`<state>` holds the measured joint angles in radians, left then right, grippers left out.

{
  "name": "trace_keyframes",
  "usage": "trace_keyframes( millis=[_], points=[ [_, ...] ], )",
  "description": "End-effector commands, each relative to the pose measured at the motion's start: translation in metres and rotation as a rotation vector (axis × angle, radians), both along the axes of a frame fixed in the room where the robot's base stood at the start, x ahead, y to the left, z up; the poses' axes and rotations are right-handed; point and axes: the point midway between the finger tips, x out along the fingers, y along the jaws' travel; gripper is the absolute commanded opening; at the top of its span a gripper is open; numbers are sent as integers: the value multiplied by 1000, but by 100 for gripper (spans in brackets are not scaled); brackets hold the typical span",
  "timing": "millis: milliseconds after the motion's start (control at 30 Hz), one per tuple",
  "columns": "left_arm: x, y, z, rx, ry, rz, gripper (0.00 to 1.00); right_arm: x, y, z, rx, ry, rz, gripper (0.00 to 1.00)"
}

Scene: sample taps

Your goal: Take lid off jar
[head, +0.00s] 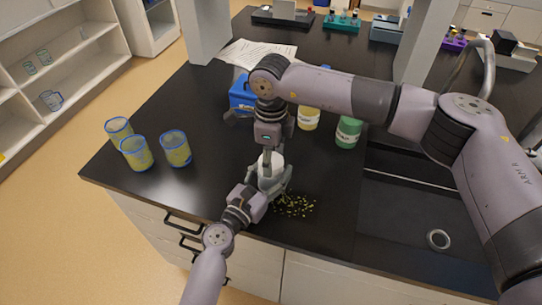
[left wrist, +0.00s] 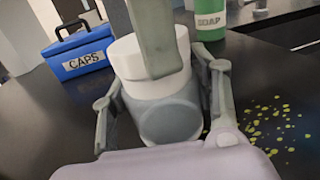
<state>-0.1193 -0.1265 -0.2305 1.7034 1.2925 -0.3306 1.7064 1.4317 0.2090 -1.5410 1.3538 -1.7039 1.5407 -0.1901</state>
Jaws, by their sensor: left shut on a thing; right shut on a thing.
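The jar (head: 270,182) stands upright near the front edge of the black bench. In the left wrist view its grey body (left wrist: 168,118) is between the fingers of my left gripper (left wrist: 165,108), which is shut on it. The white lid (left wrist: 128,58) sits at the top of the jar, with no gap that I can make out. My right gripper (head: 268,158) comes down from above and is shut on the lid; one finger (left wrist: 155,38) crosses in front of it. In the head view the fingers partly hide jar and lid.
Yellow bits (head: 295,205) lie scattered right of the jar. Three yellow-filled beakers, one of them here (head: 175,150), stand left. A blue caps box (head: 241,95), a yellow-labelled bottle (head: 308,119) and a green soap bottle (head: 348,132) stand behind. A sink (head: 410,215) is at right.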

Motion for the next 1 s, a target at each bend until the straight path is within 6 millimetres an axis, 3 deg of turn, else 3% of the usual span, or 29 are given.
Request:
trace_keyframes(
  millis=[800,1000],
  points=[
    [-1,-1,0,1,1,-2,0,1,0,1,-2,-3,1591,16],
    [-1,-1,0,1,1,-2,0,1,0,2,-2,-3,1859,16]
  ],
)
